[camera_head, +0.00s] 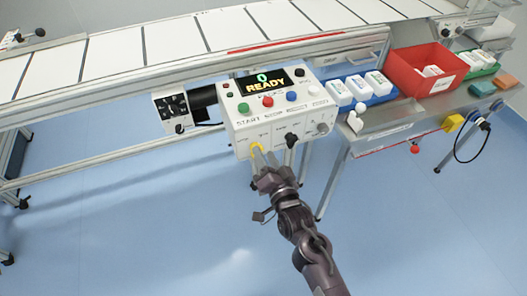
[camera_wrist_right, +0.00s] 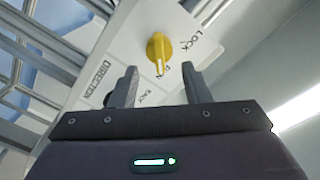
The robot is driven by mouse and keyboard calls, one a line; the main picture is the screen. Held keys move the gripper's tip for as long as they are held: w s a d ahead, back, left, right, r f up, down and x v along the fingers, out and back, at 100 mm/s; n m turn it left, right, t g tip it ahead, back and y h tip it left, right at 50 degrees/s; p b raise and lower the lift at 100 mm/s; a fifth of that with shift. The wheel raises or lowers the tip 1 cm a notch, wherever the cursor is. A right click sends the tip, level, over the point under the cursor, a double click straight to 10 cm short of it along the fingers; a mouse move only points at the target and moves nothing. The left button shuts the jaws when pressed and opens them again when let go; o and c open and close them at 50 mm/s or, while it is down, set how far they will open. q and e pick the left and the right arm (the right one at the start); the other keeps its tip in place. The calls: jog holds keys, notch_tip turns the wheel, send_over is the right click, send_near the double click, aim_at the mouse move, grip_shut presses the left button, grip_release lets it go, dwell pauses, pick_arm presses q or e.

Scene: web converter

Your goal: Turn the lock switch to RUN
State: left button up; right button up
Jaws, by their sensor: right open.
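The lock switch is a yellow knob (camera_wrist_right: 158,48) on the front of the white control box (camera_head: 240,122); it also shows in the head view (camera_head: 256,148). In the wrist view its white mark points down, toward a small label that seems to end in N and is partly unclear. The word LOCK is printed to its right. My right gripper (camera_wrist_right: 159,68) is open, with one finger on each side below the knob; I cannot tell whether either touches it. In the head view the right gripper (camera_head: 273,160) is at the box's lower front. My left gripper is not in view.
The box display (camera_head: 265,82) reads 0 READY, above coloured buttons. A conveyor (camera_head: 110,60) runs behind. Below the DIRECTION label (camera_wrist_right: 107,75) a dark knob is partly hidden.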

jog(key=v, duration=0.5)
jog(key=shift+s+d, duration=0.15)
jog(key=shift+s, duration=0.2)
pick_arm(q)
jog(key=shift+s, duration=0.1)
